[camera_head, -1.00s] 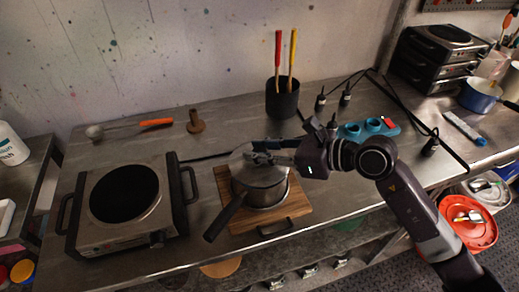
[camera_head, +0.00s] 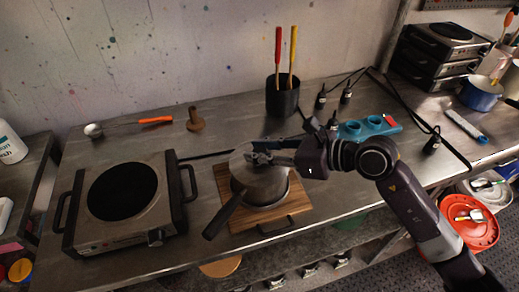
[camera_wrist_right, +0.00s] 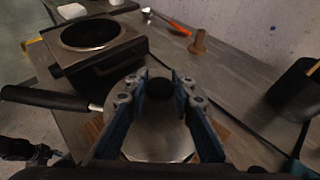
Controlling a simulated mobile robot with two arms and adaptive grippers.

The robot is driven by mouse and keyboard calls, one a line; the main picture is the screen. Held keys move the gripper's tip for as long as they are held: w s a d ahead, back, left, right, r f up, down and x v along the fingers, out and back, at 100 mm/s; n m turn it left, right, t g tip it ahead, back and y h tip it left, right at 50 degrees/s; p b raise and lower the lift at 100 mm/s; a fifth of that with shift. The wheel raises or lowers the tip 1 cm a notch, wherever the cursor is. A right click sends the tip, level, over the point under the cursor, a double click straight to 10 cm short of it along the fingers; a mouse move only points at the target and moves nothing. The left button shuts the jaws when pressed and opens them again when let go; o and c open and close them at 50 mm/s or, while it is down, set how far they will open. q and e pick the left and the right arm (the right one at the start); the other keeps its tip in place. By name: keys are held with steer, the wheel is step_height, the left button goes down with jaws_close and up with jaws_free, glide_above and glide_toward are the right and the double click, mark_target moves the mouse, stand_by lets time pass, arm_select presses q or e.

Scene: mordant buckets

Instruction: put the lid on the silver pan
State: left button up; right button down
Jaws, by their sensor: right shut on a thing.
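The silver pan (camera_head: 262,189) stands on a wooden board, its dark handle (camera_head: 224,215) pointing to the front left. My right gripper (camera_head: 262,158) is over the pan, shut on the dark knob of the silver lid (camera_head: 243,158). In the right wrist view the knob (camera_wrist_right: 160,88) sits between the two fingers of my right gripper (camera_wrist_right: 160,90), with the lid (camera_wrist_right: 155,140) spread below it. The lid covers the pan's opening from above; I cannot tell whether it rests fully on the rim. My left gripper is not in view.
A hot plate (camera_head: 122,192) stands left of the wooden board (camera_head: 290,212). Behind are a ladle (camera_head: 93,130), a wooden pestle-like piece (camera_head: 195,120) and a black utensil pot (camera_head: 283,100).

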steer(key=c, duration=1.6)
jaws_free()
steer(key=shift+d, duration=0.1)
steer(key=v, duration=1.2)
steer(key=shift+r, duration=0.15)
